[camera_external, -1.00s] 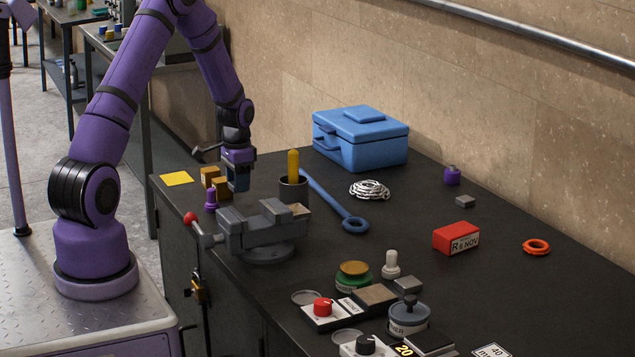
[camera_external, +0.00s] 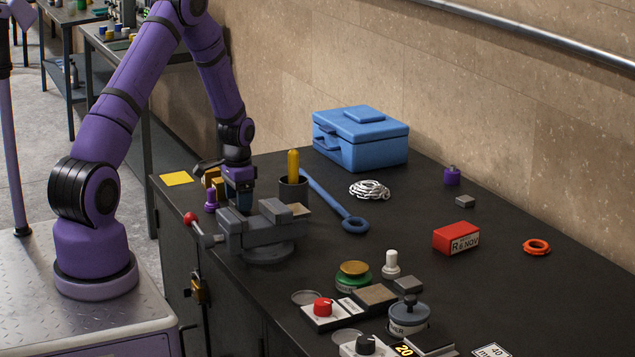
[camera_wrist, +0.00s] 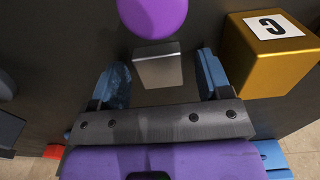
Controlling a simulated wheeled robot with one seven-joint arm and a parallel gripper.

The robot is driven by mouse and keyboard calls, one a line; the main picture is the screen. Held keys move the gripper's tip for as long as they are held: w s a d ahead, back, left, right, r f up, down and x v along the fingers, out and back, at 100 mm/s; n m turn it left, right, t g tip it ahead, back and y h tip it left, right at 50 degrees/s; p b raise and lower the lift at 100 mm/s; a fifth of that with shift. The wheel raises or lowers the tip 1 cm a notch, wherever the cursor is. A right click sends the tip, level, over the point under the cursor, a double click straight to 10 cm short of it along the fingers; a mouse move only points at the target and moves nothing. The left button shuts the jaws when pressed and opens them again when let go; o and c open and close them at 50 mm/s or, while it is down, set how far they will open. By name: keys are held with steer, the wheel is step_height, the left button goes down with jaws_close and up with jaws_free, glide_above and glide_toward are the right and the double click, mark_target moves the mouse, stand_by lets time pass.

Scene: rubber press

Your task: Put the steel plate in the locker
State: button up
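A small grey metallic block (camera_wrist: 158,66) shows between my fingers in the wrist view. I cannot tell whether it is the steel plate; its full shape is hidden. My gripper (camera_wrist: 163,78) is open, with blue fingers on either side of the block and a visible gap to each. In the external view my gripper (camera_external: 238,203) points down just behind the grey vise, beside the purple knobbed piece (camera_external: 210,199); the block is hidden there. The locker (camera_external: 187,262) appears to be the dark cabinet under the bench, with a brass padlock (camera_external: 201,290) on its front.
A grey vise (camera_external: 262,232) with a red-ended handle stands close in front of my gripper. A blue toolbox (camera_external: 360,140) stands behind. Controls and jars crowd the front right.

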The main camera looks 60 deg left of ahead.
steer(key=shift+r, duration=0.1)
step_height(320, 180, up, 12)
stand_by(0.6)
steer(key=shift+r, duration=0.15)
steer(key=s+d+r+t, duration=0.1)
steer(key=d+r, duration=0.8)
steer(key=r, duration=0.3)
steer(key=s+d+r+t, duration=0.2)
steer(key=s+d+r, duration=1.1)
steer(key=d, duration=0.4)
steer(key=shift+s+r+t+y, duration=0.25)
steer(key=shift+s+t+y, duration=0.15)
steer(key=shift+s, duration=0.15)
steer(key=shift+o, duration=0.2)
steer(key=s+d+r+t, duration=0.1)
steer(key=s+d, duration=0.4)
steer(key=s, duration=0.5)
steer(key=shift+s+d+h, duration=0.2)
steer(key=shift+s+h, duration=0.05)
steer(key=shift+h, duration=0.15)
steer(key=shift+o, duration=0.2)
steer(key=shift+s+d, duration=0.1)
steer(key=shift+s, duration=0.15)
